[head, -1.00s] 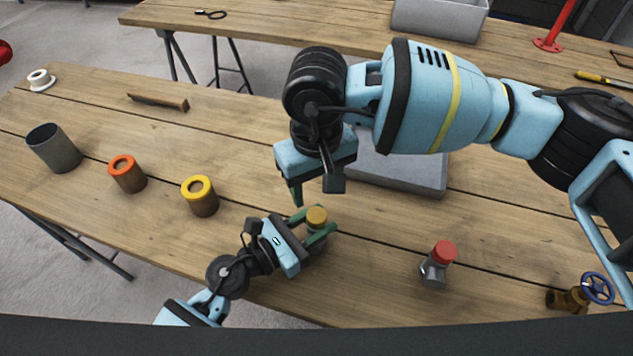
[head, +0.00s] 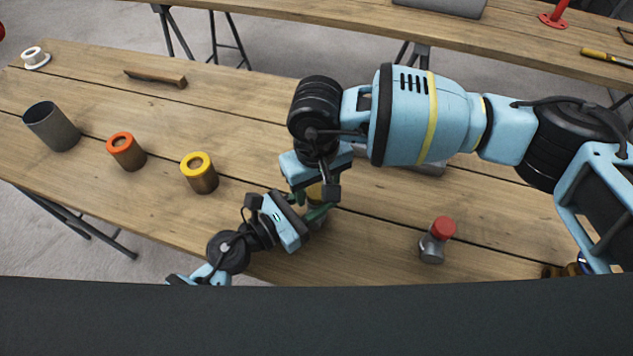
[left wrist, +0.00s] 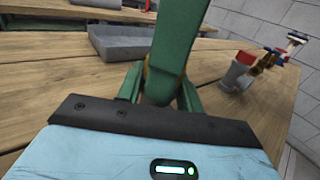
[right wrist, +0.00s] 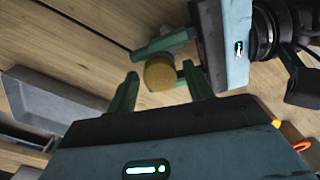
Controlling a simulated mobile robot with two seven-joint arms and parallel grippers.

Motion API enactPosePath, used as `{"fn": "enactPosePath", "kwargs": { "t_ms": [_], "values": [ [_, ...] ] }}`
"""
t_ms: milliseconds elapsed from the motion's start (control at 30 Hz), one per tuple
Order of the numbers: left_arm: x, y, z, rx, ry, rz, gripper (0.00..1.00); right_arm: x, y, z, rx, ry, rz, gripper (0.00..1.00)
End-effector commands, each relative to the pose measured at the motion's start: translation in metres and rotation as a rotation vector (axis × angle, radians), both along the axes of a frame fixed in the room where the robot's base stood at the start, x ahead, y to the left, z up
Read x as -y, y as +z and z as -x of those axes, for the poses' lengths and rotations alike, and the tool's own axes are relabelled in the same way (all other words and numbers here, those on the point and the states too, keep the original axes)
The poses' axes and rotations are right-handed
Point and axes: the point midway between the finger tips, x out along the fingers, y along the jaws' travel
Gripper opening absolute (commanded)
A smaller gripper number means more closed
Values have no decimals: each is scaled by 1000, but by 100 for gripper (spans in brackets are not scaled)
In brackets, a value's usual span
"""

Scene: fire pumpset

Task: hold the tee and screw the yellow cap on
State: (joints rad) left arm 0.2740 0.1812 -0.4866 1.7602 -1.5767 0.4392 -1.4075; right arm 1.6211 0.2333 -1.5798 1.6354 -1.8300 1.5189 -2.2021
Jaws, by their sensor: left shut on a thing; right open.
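The yellow cap (right wrist: 160,73) sits at the top of the piece held by my left gripper; how far it is screwed on cannot be told. My left gripper (right wrist: 172,58) is shut around that piece, just under the cap. The tee's body is mostly hidden by the grippers in the head view, with a small grey part (head: 319,223) showing below the fingers. My right gripper (head: 313,190) is above it, pointing down, its fingers open on either side of the cap. In the right wrist view its fingertips (right wrist: 160,84) stand apart, with the cap between and slightly beyond them.
A grey tray (right wrist: 55,100) lies behind my right gripper. To the left stand a yellow-rimmed pot (head: 200,175), an orange-rimmed pot (head: 126,152) and a grey cup (head: 52,127). The wood between is clear.

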Motion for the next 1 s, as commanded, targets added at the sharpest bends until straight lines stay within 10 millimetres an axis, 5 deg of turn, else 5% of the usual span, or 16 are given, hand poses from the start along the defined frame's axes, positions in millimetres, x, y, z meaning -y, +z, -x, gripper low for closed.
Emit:
{"fn": "enactPosePath", "kwargs": {
  "t_ms": [367,400,533,1000],
  "values": [
    [0,0,0,-1,-1,-1,0,0,0,0,0,0,0,9],
    [0,0,0,-1,-1,-1,0,0,0,0,0,0,0,37],
    [0,0,0,-1,0,-1,0,0,0,0,0,0,0,54],
    [0,0,0,-1,0,-1,0,0,12,-1,3,0,-1,56]
  ]
}}
